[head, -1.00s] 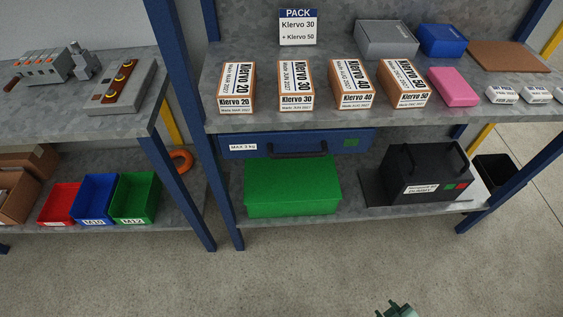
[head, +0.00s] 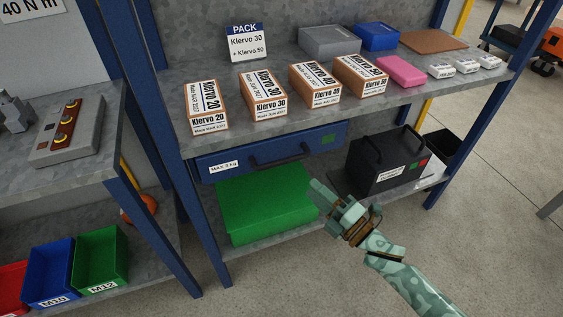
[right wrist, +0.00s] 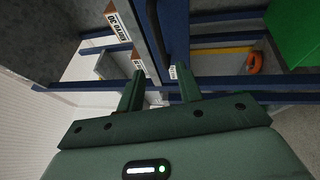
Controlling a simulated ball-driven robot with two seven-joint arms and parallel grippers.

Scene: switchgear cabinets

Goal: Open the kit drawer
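The kit drawer (head: 232,155) is a blue drawer under the upper shelf, with a "MAX 3 kg" label, a green patch and a black bar handle (head: 280,158). Its front sits close under the shelf edge and looks closed. My right gripper (head: 329,203) is in front of the shelves, below and to the right of the handle, apart from it. In the right wrist view its two fingers (right wrist: 158,90) are spread with nothing between them. My left gripper is in neither view.
A green box (head: 265,205) and a black case with a handle (head: 387,165) stand on the lower shelf. Klervo cartons (head: 263,97) line the upper shelf above the drawer. A blue post (head: 165,110) stands left of the drawer. The floor in front is clear.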

